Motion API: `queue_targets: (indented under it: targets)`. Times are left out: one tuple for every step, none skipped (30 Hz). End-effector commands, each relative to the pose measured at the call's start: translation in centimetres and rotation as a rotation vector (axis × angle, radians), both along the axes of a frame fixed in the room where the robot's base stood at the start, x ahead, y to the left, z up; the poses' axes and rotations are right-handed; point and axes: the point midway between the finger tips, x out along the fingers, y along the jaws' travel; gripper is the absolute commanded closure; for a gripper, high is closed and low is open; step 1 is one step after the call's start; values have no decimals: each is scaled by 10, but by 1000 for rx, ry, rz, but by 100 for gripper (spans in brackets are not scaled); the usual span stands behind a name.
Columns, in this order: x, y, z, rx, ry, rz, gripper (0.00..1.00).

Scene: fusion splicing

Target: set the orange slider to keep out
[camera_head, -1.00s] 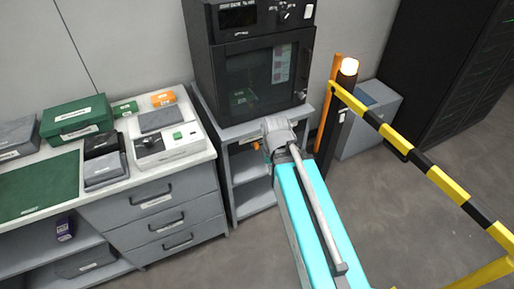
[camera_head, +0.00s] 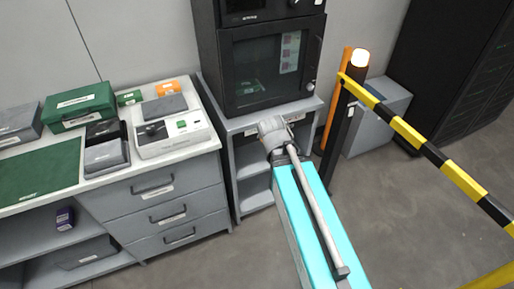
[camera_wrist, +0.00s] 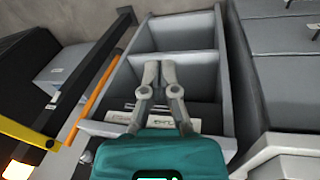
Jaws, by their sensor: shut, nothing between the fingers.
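I cannot make out the orange slider in either current view. A pale label strip (camera_wrist: 119,117) with dark print lies along the front edge of the grey shelf stand (camera_wrist: 222,75), partly behind my gripper in the wrist view. My gripper (camera_wrist: 159,68) has its grey fingers together and empty, in front of the stand's open shelves. In the head view my wrist covers the gripper and part of the front edge of the stand (camera_head: 232,125), below the black oven-like cabinet (camera_head: 225,60).
An orange upright post (camera_head: 334,95) and a black lit post (camera_head: 342,120) with a striped barrier bar (camera_head: 410,137) stand to the right. A drawer bench (camera_head: 150,205) with a white device (camera_head: 180,135) is on the left. Open floor lies in front.

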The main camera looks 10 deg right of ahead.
Motion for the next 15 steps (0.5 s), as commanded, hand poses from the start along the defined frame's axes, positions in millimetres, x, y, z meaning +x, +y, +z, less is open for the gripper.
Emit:
queue_targets:
  targets:
    - [5, 0, -18, -39, -19, 18, 100]
    - [8, 0, -22, -63, -29, 28, 100]
    - [12, -1, -27, -94, -44, 40, 100]
    - [15, -1, -31, -117, -56, 50, 100]
    - [18, -2, -35, -141, -68, 59, 100]
    - [22, -2, -39, -172, -83, 74, 100]
    - [25, -2, -43, -195, -95, 84, 100]
    - [28, -3, -46, -218, -107, 94, 100]
    - [32, -3, -50, -249, -122, 108, 100]
    - [35, -2, -53, -272, -134, 120, 100]
    - [38, -2, -56, -295, -146, 130, 100]
    - [42, -2, -60, -325, -162, 145, 100]
    - [45, -1, -62, -347, -174, 158, 100]
    - [48, 0, -65, -370, -186, 169, 100]
    - [52, 1, -68, -401, -202, 185, 100]
